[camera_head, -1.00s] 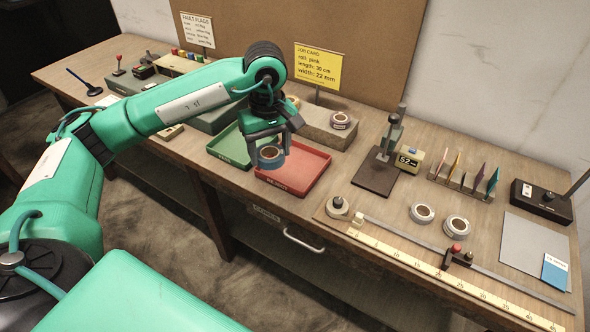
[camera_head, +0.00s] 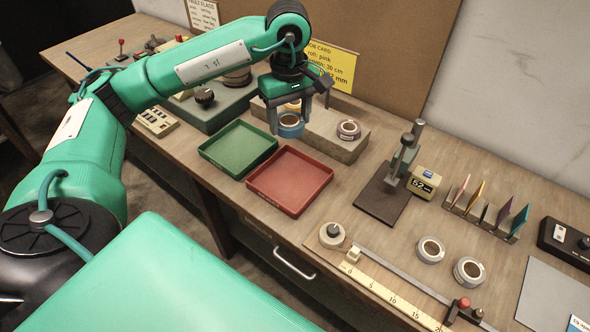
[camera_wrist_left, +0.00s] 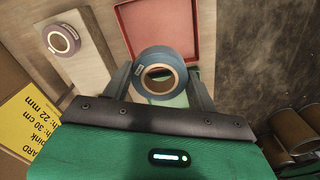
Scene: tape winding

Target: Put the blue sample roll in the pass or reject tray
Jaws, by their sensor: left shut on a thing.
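The blue sample roll (camera_head: 291,131) is held between the fingers of my left gripper (camera_head: 289,121), above and behind the trays in the head view. In the left wrist view the blue roll (camera_wrist_left: 160,95) sits between the two fingers with its open core facing the camera. The green tray (camera_head: 216,156) is at the left and the red tray (camera_head: 263,187) is beside it; both look empty. The red tray (camera_wrist_left: 192,30) shows beyond the roll in the left wrist view, and part of the green tray shows under it. My right gripper is not in view.
A grey block (camera_head: 345,151) with a purple roll (camera_head: 349,130) stands behind the trays. A gauge stand (camera_head: 383,200) is right of them. Two pale rolls (camera_head: 431,249) lie by the ruler (camera_head: 390,295). A yellow job card (camera_head: 340,66) stands at the back.

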